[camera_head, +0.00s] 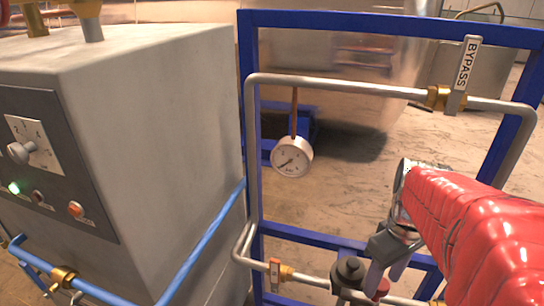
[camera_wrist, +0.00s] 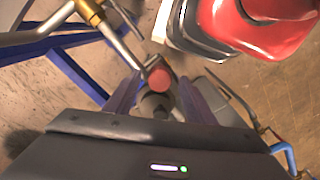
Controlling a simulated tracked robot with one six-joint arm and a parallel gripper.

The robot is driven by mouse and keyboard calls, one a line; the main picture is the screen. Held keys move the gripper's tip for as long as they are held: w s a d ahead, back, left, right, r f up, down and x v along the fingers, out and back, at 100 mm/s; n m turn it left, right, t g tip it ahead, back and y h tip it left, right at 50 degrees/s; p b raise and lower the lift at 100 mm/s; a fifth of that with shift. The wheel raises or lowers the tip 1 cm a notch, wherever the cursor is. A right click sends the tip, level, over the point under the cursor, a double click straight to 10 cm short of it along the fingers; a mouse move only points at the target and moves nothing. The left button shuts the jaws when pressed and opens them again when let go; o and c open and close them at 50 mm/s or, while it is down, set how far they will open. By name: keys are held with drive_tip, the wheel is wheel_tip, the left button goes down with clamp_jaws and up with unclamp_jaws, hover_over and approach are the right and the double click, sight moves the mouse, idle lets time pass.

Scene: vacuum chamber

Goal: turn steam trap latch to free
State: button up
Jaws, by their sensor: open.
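A dark round fitting (camera_head: 350,268) sits on the lower pipe of the blue frame, with a red cap (camera_head: 383,286) at its right; this looks like the steam trap and its latch, though no label is readable. In the wrist view the red cap (camera_wrist: 159,79) lies between my two fingers, with the dark fitting (camera_wrist: 157,104) just below it. My gripper (camera_head: 383,279) is open around or just above the cap; it also shows in the wrist view (camera_wrist: 158,88). I cannot tell whether a finger touches it. The fingers partly hide the fitting in the head view.
A BYPASS valve handle (camera_head: 467,62) stands upright on the upper pipe. A gauge (camera_head: 292,157) hangs inside the blue frame (camera_head: 250,45). A small valve (camera_head: 275,272) is on the lower pipe. A grey cabinet (camera_head: 160,130) fills the left.

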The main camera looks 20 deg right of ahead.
drive_tip(key=shift+f, duration=0.55)
drive_tip(key=shift+c, duration=0.6)
clamp_jaws()
